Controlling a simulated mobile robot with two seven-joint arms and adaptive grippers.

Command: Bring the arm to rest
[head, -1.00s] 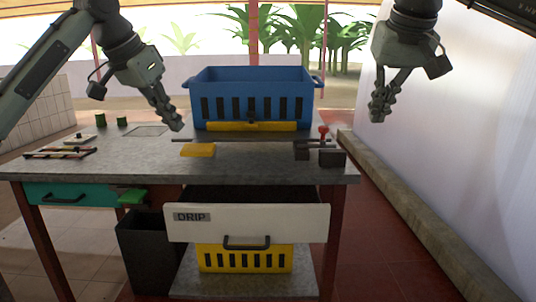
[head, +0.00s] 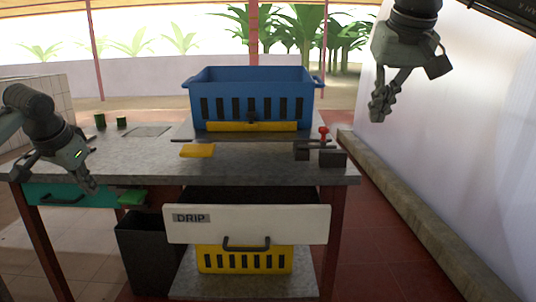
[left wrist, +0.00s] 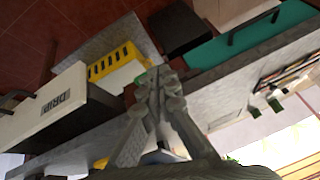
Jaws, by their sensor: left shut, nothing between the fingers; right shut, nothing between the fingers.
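My left gripper (head: 90,184) is shut and empty, low at the left, by the front edge of the workbench (head: 250,158) and near the teal drawer. In the left wrist view its closed fingers (left wrist: 152,84) point toward the bench front. My right gripper (head: 378,116) is shut and empty, hanging in the air at the upper right, to the right of the blue crate and apart from everything.
A blue crate (head: 252,90) stands on the bench, with a yellow block (head: 197,150) in front. The white DRIP drawer (head: 290,226) is open. A teal drawer (head: 66,195), dark bin (head: 145,250) and yellow crate (head: 243,259) are below. A red-knobbed tool (head: 323,134) sits right.

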